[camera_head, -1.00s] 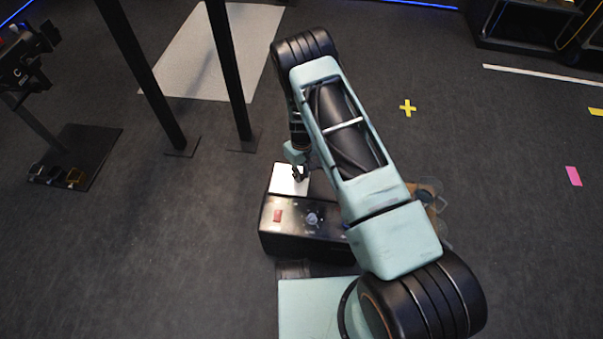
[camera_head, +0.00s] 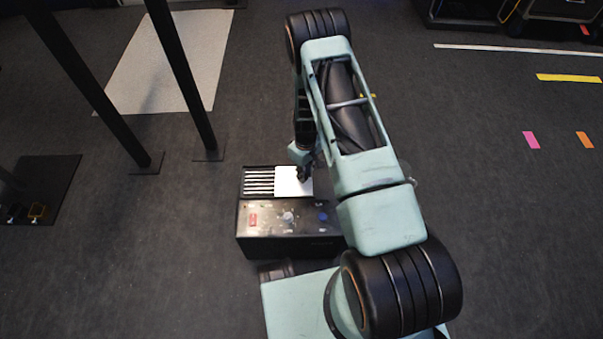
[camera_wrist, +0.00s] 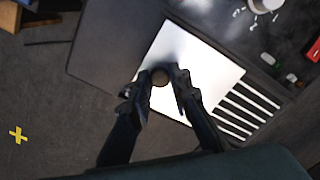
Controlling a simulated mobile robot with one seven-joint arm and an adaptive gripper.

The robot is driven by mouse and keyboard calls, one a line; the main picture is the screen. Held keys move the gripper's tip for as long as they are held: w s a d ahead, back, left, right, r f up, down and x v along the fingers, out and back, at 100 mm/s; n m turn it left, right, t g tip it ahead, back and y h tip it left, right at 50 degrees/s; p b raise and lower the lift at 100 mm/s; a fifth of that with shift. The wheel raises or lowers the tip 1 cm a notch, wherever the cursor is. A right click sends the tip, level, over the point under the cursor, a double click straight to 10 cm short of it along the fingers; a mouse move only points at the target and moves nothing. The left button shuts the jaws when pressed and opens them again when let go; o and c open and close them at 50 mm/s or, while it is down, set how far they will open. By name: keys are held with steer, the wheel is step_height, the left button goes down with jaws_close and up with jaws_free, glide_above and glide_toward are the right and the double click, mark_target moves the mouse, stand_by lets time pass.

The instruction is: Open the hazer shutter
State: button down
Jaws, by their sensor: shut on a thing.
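The hazer (camera_head: 290,246) is a black box on the floor in front of my base. Its white sliding shutter (camera_head: 293,182) lies on the top, and the slatted vent (camera_head: 258,183) is uncovered to the left of it. My gripper (camera_head: 304,174) is at the shutter's right part. In the wrist view, my gripper (camera_wrist: 160,84) is shut on the small round shutter knob (camera_wrist: 159,76). The white shutter plate (camera_wrist: 205,68) spreads beyond the fingers, with several pale slats (camera_wrist: 242,112) bare at its edge. The vent's far right side is hidden by my arm in the head view.
The hazer's front panel carries a red switch (camera_head: 252,219), a grey dial (camera_head: 288,216) and a blue button (camera_head: 322,216). Two black posts (camera_head: 182,80) stand on the left. Open floor lies to the right, with coloured tape marks such as a pink one (camera_head: 531,140).

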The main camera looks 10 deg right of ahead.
steer(key=c, duration=1.8)
jaws_free()
steer(key=shift+o, duration=0.2)
steer(key=shift+r, duration=0.1)
step_height(320, 180, up, 12)
